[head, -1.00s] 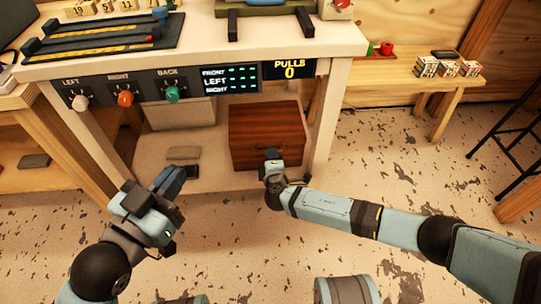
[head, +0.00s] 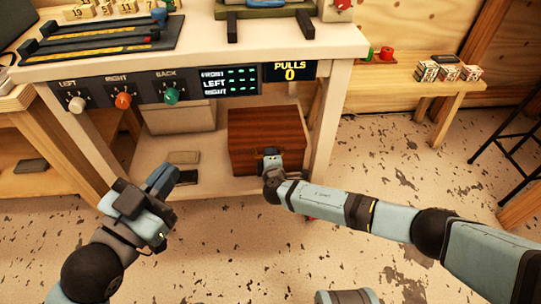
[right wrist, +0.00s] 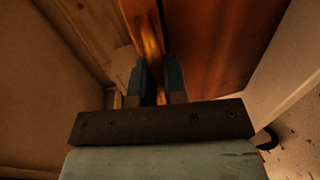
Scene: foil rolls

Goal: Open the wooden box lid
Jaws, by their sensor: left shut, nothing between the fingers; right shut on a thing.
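The reddish-brown wooden box (head: 255,128) sits on the low shelf under the bench, and its lid looks closed in the head view. My right gripper (head: 270,156) is at the middle of the box's front. In the right wrist view, the right gripper's dark fingers (right wrist: 159,78) are shut on an orange-brown wooden strip (right wrist: 149,45) beside a broad reddish surface. I cannot tell whether this strip is the lid's edge or a handle. My left gripper (head: 163,179) is shut and empty, apart from the box to its left.
The bench top (head: 190,52) overhangs the box, with a knob panel (head: 120,100) along its front. A bench leg (head: 322,125) stands close to the box's right. Dark flat pieces (head: 184,157) lie on the shelf to the left.

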